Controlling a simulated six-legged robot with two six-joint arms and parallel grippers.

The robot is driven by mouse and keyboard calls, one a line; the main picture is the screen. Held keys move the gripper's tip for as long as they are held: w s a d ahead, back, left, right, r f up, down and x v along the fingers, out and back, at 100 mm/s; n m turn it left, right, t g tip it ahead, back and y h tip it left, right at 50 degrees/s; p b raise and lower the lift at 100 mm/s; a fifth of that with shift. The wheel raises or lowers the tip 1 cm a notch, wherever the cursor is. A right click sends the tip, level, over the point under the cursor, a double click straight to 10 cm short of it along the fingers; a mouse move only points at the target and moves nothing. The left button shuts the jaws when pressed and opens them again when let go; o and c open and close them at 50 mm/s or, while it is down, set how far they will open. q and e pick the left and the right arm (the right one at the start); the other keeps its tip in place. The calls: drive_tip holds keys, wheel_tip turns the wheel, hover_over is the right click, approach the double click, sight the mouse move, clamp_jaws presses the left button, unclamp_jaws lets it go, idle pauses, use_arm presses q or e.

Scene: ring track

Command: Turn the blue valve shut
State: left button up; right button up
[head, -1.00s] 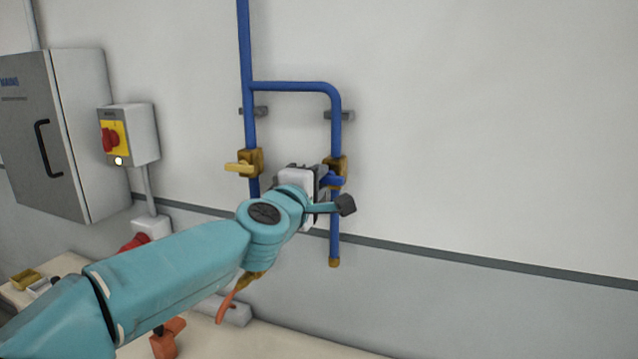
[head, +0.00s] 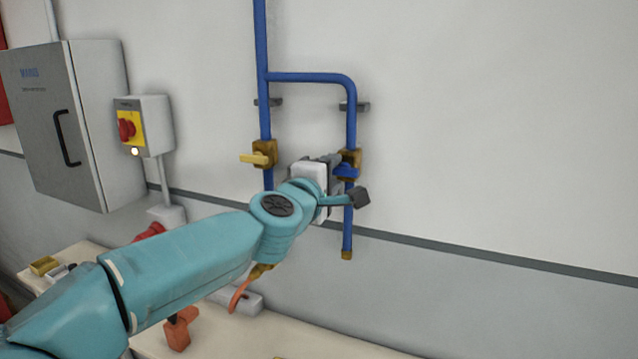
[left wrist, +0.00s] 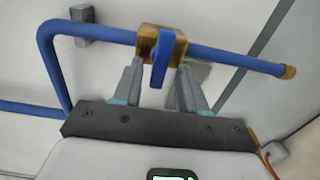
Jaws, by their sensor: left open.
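The blue valve lever (head: 346,171) sits on a brass body (head: 350,157) on the right-hand blue pipe (head: 351,120). In the left wrist view the lever (left wrist: 161,60) points down from the brass body (left wrist: 150,38) and looks crosswise to the pipe. My left gripper (head: 334,165) is at the valve, partly hidden in the head view behind its own wrist. In the left wrist view my left gripper (left wrist: 160,78) is open, with one finger on each side of the lever and gaps between. My right gripper is not in view.
A yellow-handled valve (head: 259,158) sits close by on the left pipe (head: 263,70). A grey cabinet (head: 62,120) and a red-knobbed switch box (head: 146,122) are on the wall at left. A bench (head: 270,345) with small items runs below. The wall at right is clear.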

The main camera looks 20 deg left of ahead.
use_arm(q)
drive_tip(key=s+a, duration=0.1)
drive_tip(key=s, duration=1.5)
drive_tip(key=shift+s, duration=0.15)
drive_tip(key=shift+s, duration=0.1)
